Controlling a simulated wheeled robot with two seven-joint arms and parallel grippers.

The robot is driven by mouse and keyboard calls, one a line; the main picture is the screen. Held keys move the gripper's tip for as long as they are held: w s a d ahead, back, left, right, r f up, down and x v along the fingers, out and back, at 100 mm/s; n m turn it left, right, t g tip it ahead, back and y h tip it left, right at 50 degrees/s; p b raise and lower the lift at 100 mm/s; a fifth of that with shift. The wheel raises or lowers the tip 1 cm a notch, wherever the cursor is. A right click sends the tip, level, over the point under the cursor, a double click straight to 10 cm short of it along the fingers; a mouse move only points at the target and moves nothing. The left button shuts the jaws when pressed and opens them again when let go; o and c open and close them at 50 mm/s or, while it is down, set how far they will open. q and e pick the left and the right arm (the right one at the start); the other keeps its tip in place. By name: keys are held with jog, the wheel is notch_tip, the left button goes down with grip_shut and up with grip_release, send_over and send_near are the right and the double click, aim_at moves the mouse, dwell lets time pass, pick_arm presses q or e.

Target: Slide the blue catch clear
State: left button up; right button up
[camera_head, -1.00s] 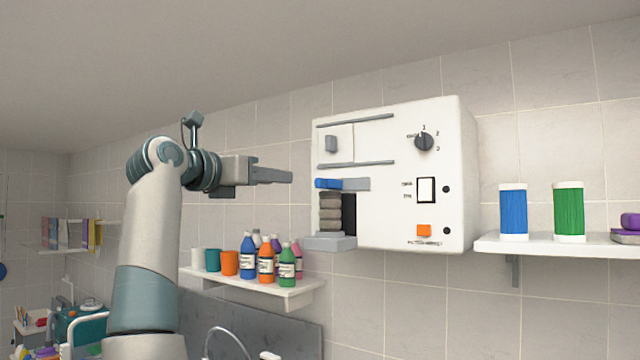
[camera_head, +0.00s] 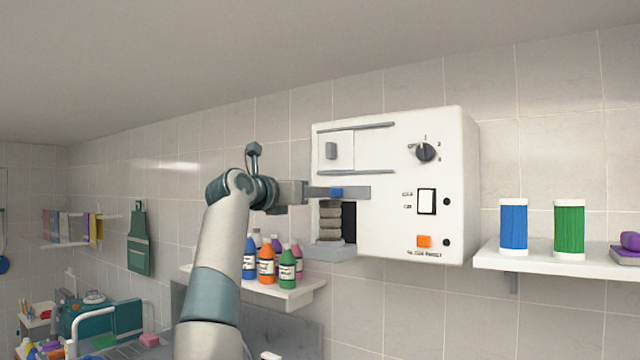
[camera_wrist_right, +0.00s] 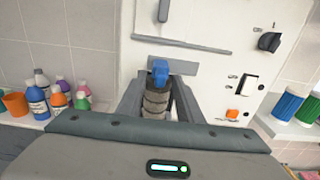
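The blue catch (camera_head: 337,192) sits on a grey strip (camera_head: 361,192) on the front of the white wall unit (camera_head: 385,225), above a dark slot. My right gripper (camera_head: 322,193) is at the catch, coming from the left, and a finger hides part of it. In the right wrist view the catch (camera_wrist_right: 160,70) stands between the two fingertips, with a gap visible on each side, so the gripper is open around it. A stack of rolled grey-brown towels (camera_head: 330,222) fills the slot below. My left gripper is out of view.
A shelf (camera_head: 290,292) with paint-like bottles (camera_head: 267,262) is below and left of the unit. Another shelf (camera_head: 570,258) with blue and green spools is at the right. A grey tray (camera_head: 332,251) juts out under the towels. The unit carries a knob, switch and orange button.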

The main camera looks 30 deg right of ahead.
jog(key=shift+p+x, duration=0.45)
jog(key=shift+x, duration=0.65)
jog(key=shift+w+d, duration=0.25)
jog(key=shift+d, duration=0.35)
